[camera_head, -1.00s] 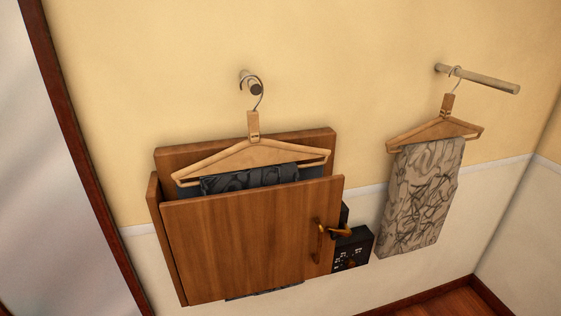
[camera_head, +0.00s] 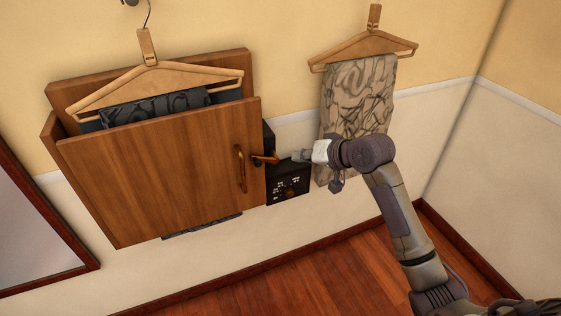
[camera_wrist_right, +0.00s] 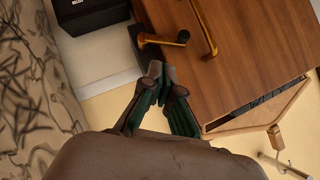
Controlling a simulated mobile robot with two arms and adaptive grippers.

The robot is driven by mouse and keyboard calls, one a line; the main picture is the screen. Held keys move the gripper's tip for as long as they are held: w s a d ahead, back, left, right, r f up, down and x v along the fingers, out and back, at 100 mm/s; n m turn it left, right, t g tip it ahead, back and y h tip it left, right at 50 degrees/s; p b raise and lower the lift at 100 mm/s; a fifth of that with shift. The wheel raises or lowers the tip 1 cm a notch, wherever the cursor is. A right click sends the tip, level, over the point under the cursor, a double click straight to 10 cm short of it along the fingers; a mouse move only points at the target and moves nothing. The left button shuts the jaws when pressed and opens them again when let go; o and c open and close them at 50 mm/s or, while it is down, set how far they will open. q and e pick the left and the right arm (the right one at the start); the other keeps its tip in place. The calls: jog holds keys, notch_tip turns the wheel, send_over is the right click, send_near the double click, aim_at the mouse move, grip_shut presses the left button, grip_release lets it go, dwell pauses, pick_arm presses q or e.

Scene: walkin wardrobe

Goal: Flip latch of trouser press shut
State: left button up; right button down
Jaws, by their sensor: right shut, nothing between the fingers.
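The wooden trouser press (camera_head: 160,170) hangs on the wall at the left in the head view. Its front panel stands apart from the back board at the top. The brass latch (camera_head: 264,159) sticks out at the panel's right edge, beside a brass handle (camera_head: 240,168). In the wrist view the latch (camera_wrist_right: 166,40) and handle (camera_wrist_right: 204,28) show at the top. My right gripper (camera_head: 299,156) is shut and empty, just right of the latch and apart from it. Its fingers show in the wrist view (camera_wrist_right: 156,70), below the latch. My left gripper is not in view.
Dark trousers on a wooden hanger (camera_head: 150,74) hang in the press. A black control box (camera_head: 288,186) sits at its right side. Patterned trousers (camera_head: 356,100) hang on the wall behind my right gripper. A framed mirror (camera_head: 35,235) is at lower left. The floor (camera_head: 330,280) is clear.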

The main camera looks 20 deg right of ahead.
notch_tip(320, 180, up, 4)
jog(key=s, duration=0.1)
jog(key=p, duration=0.2)
send_near(257, 158)
jog(key=w, duration=0.4)
jog(key=shift+a+f, duration=0.45)
jog(key=shift+f, duration=0.25)
jog(key=shift+a+f, duration=0.4)
jog(key=shift+f, duration=0.35)
